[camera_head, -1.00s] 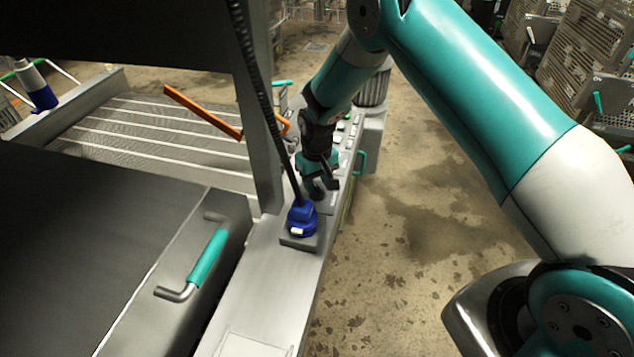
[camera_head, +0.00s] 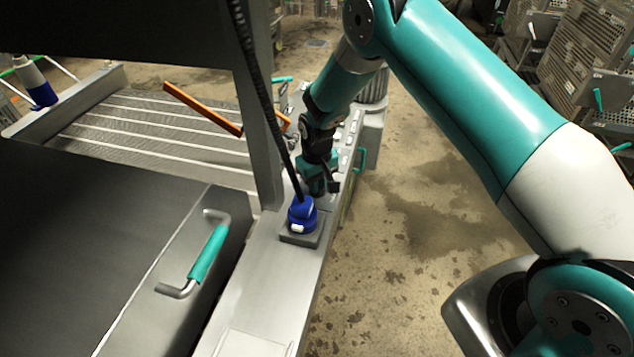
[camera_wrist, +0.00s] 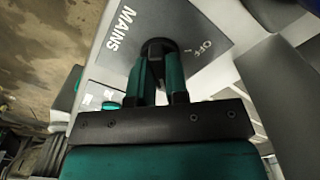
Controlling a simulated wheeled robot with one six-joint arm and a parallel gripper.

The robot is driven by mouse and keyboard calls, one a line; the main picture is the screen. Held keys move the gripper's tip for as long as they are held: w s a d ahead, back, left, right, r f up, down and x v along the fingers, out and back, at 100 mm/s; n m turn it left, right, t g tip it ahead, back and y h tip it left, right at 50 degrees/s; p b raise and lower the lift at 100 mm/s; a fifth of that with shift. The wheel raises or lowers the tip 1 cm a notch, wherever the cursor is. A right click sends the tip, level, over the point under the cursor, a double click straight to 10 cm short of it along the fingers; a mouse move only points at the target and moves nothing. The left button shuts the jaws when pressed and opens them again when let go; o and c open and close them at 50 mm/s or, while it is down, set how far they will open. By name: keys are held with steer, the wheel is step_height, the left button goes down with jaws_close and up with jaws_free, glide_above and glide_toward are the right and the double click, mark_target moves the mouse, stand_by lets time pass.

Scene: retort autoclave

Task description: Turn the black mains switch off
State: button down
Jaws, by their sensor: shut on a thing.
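The black mains switch (camera_wrist: 158,46) is a round knob on a dark grey plate (camera_wrist: 204,24) lettered MAINS and OFF in the wrist view. My gripper (camera_wrist: 160,62) is shut on the knob, its two teal fingers on either side of it. The fingers hide much of the knob, so I cannot tell which way it points. In the head view my gripper (camera_head: 318,190) is down at the panel behind the blue plug, and the switch is hidden there.
A blue plug (camera_head: 302,215) with a black cable stands on the steel ledge (camera_head: 262,285), close to my gripper. A steel post (camera_head: 262,140) rises to the left. A teal-handled cover (camera_head: 208,255) is at front left.

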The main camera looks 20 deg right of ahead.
steer(key=n+b, duration=0.2)
steer(key=n, duration=0.2)
steer(key=shift+f, duration=0.1)
steer(key=n+b, duration=0.2)
steer(key=n, duration=0.3)
steer(key=n+b, duration=0.1)
steer(key=n, duration=0.3)
steer(key=shift+n, duration=0.4)
steer(key=shift+n+b, duration=0.5)
steer(key=shift+n, duration=1.5)
steer(key=c, duration=1.1)
jaws_free()
steer(key=shift+r, duration=0.2)
